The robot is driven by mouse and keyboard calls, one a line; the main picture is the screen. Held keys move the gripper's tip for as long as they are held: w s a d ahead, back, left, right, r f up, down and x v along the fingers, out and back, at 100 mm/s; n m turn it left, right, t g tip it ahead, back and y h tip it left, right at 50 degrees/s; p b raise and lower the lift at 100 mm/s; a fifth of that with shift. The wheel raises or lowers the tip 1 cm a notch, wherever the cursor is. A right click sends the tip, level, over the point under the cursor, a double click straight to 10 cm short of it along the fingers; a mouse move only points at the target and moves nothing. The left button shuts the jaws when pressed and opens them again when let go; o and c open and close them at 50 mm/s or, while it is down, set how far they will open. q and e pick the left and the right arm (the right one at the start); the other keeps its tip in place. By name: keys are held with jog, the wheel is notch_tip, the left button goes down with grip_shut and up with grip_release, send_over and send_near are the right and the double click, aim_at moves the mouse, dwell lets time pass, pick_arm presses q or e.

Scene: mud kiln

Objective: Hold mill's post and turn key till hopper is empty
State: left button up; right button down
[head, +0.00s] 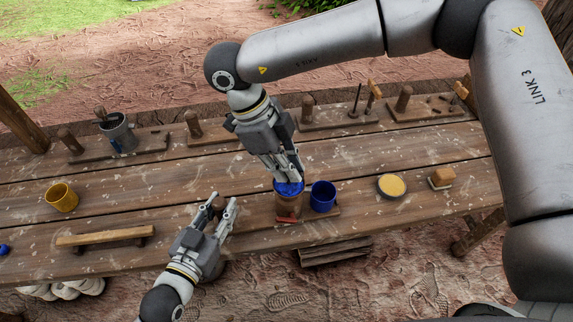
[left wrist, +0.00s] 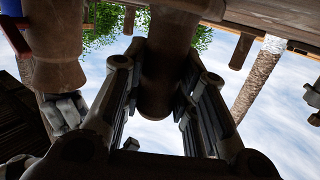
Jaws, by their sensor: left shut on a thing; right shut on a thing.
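The mill (head: 288,206) is a brown wooden body with a blue hopper (head: 284,188) on top, on a board near the table's front edge. My right gripper (head: 290,176) points down at the hopper from above and is shut on the key, which its fingers hide. The hopper's contents are hidden too. My left gripper (head: 222,204) reaches in from the front, left of the mill. In the left wrist view its fingers are shut on the round brown post (left wrist: 158,85), one on each side. The mill body also shows there (left wrist: 60,55), apart from these fingers.
A blue cup (head: 323,196) stands just right of the mill. Further right are a round dish with yellow contents (head: 391,186) and a small brown block (head: 441,178). A wooden bar (head: 105,237) and yellow cup (head: 61,197) are left. Boards with posts (head: 335,118) line the back.

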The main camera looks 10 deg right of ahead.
jog(key=m, duration=0.2)
jog(key=m+g+y, duration=0.1)
jog(key=m, duration=0.2)
jog(key=shift+w+d+m+g, duration=0.1)
jog(key=shift+w+m+g, duration=0.05)
jog(key=shift+m+g, duration=0.15)
jog(key=m+y, duration=0.1)
jog(key=m, duration=0.2)
jog(key=m+y, duration=0.1)
jog(key=m, duration=0.2)
jog(key=shift+d+g+y, duration=0.15)
jog(key=shift+g+y, duration=0.15)
jog(key=shift+g, duration=0.1)
jog(key=m+y, duration=0.1)
jog(key=m, duration=0.2)
jog(key=m+y, duration=0.1)
jog(key=m, duration=0.2)
jog(key=shift+d+m+y, duration=0.15)
jog(key=shift+m+y, duration=0.15)
jog(key=m+t, duration=0.1)
jog(key=m, duration=0.2)
jog(key=m+t+y, duration=0.1)
jog(key=m, duration=0.2)
jog(key=shift+d, duration=0.1)
jog(key=shift+y, duration=0.3)
jog(key=c, duration=1.5)
grip_release()
jog(key=v, duration=1.2)
